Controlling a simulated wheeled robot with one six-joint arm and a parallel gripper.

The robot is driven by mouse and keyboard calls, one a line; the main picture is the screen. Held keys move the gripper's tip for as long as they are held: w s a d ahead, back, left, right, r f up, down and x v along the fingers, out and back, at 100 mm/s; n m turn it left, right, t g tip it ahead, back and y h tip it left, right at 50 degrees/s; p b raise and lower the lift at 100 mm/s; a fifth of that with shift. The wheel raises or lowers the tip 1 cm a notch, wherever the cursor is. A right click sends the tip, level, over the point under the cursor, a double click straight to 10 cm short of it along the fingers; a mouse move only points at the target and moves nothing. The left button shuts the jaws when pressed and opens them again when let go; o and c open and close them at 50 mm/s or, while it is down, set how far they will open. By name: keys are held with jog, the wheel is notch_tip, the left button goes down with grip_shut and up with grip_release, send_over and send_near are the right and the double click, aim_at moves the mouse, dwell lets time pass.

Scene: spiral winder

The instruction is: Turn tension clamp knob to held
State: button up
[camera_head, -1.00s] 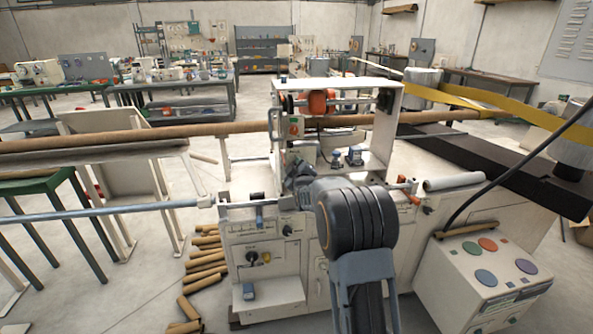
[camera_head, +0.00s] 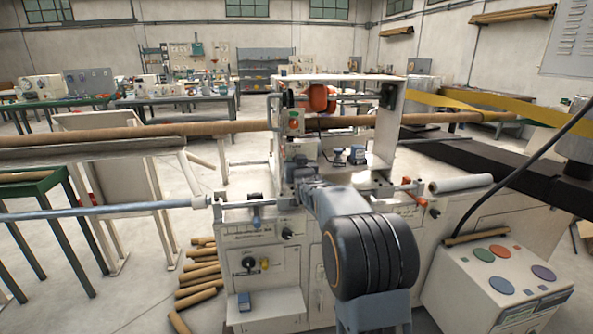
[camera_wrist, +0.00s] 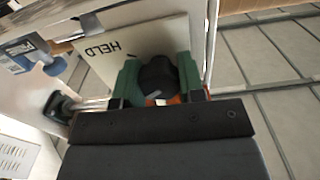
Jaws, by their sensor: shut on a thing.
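The tension clamp knob (camera_wrist: 157,78) is a dark round knob in the wrist view, with a small white mark near its lower edge. It sits in front of a pale plate (camera_wrist: 150,38) that carries the word HELD, seen upside down. My gripper (camera_wrist: 158,80) has its two green fingers on either side of the knob and is shut on it. In the head view my gripper (camera_head: 303,172) is at the front of the winder's upright frame (camera_head: 382,125), and the knob is hidden there. I cannot tell exactly where the knob's mark points.
A long brown tube (camera_head: 215,127) runs through the winder. A steel rod (camera_head: 95,212) extends left. Brown tubes (camera_head: 200,275) lie on the floor at left. A control box (camera_head: 475,290) with coloured buttons and a black cable stands at right. Yellow belts (camera_head: 480,105) cross behind.

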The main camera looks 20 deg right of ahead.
jog(key=m+b, duration=0.1)
jog(key=m, duration=0.5)
jog(key=shift+r+b, duration=0.1)
jog(key=shift+b, duration=0.3)
jog(key=m, duration=0.6)
jog(key=shift+m, duration=0.3)
jog(key=shift+r, duration=0.1)
jog(key=o, duration=0.9)
jog(key=shift+s, duration=0.1)
jog(key=s+a, duration=0.1)
jog(key=s, duration=0.8)
jog(key=s+a, duration=0.1)
jog(key=s, duration=0.3)
jog(key=shift+s+a+b, duration=0.15)
jog(key=shift+a+b, duration=0.2)
